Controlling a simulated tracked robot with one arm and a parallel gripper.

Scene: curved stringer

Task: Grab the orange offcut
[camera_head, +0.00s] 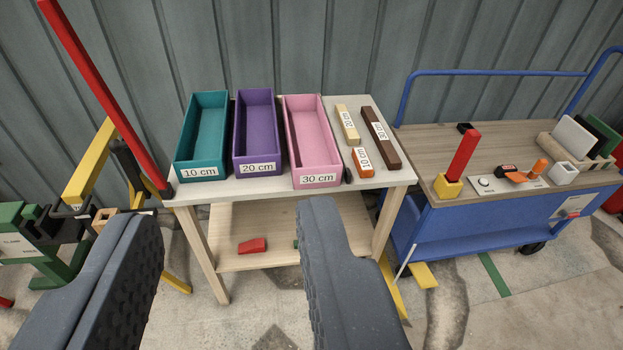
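The orange offcut (362,162) is a short block with a white "10 cm" label. It lies on the right part of the light table top (225,190), near the front edge. A cream block (346,122) lies just behind it and a longer brown block (384,147) lies to its right, both labelled. My gripper (233,235) is open and empty, its two dark fingers wide apart in the foreground. The fingers are nearer the camera than the table, and the offcut is up and to the right of them.
Teal (204,140), purple (256,135) and pink (310,145) bins stand left of the offcut. A red piece (252,246) lies on the lower shelf. A blue cart (470,225) stands at the right. A yellow stand with a red bar (95,80) is at the left.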

